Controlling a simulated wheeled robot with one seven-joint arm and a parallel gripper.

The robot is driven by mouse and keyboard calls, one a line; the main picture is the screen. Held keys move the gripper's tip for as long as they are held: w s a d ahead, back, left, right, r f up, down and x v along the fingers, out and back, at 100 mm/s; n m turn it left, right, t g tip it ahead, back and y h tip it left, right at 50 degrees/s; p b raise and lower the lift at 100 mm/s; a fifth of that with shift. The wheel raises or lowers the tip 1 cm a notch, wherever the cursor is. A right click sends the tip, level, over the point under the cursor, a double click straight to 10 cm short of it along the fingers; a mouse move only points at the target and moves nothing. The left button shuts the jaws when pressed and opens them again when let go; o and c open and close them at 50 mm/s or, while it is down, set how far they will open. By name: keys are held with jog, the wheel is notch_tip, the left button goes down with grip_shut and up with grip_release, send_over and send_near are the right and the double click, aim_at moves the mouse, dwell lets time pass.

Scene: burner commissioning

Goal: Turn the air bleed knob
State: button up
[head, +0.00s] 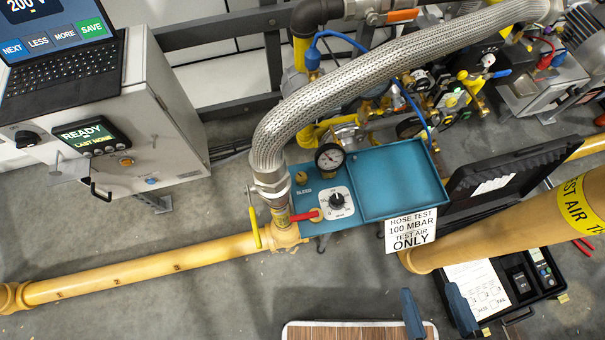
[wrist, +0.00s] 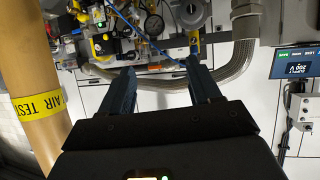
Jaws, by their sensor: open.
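The air bleed knob (head: 302,177) is a small brass knob on the left of the blue test panel (head: 405,180), beside the word BLEED. A black pointer knob (head: 337,201) on a white dial plate sits to its lower right, and a round gauge (head: 330,158) is just above that. My gripper (head: 430,289) is open and empty at the bottom of the head view, well below and right of the panel and apart from it. In the wrist view my open gripper (wrist: 160,68) points toward pipework; I cannot make out the bleed knob there.
A braided hose (head: 350,95) arches over the panel's left side. A red lever (head: 305,215) and a yellow lever (head: 254,227) are close to the knob. A large yellow pipe (head: 500,232) and an open black case (head: 515,285) are at right. Floor at lower left is clear.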

jog(key=w+a+f+n+g+y+b, duration=0.1)
jog(key=w+a+f+n+g+b, duration=0.1)
jog(key=w+a+f, duration=0.3)
jog(key=w+a+f+n+g+y+b, duration=0.1)
jog(key=w+a+f+n+g, duration=0.3)
jog(key=w+f, duration=0.6)
jog(key=w+a+f+n+g+b, duration=0.2)
jog(key=w+a+f+n+g, duration=0.1)
jog(key=w+a+f, duration=0.4)
jog(key=shift+w+a+f+n+y+b, duration=0.2)
jog(key=shift+f+n, duration=0.15)
jog(key=shift+f, duration=0.15)
jog(key=shift+w+a+f+n+y+b, duration=0.1)
jog(key=shift+f+n+y+b, duration=0.1)
jog(key=shift+f+n, duration=0.25)
jog(key=w+a+n+g+b, duration=0.1)
jog(key=w+a+n+g, duration=0.15)
jog(key=w, duration=0.25)
jog(key=n+g+h+b, duration=0.1)
jog(key=n+h+b, duration=0.2)
jog(key=b, duration=0.1)
send_over(301, 177)
jog(key=shift+s+d+f, duration=0.1)
jog(key=shift+s+d, duration=0.25)
jog(key=shift+s, duration=0.05)
jog(key=shift+w+a+n+g+h+b, duration=0.25)
jog(key=shift+w+h+b, duration=0.05)
jog(key=shift+w+b, duration=0.15)
jog(key=shift+f+b, duration=0.95)
jog(key=shift+f, duration=2.85)
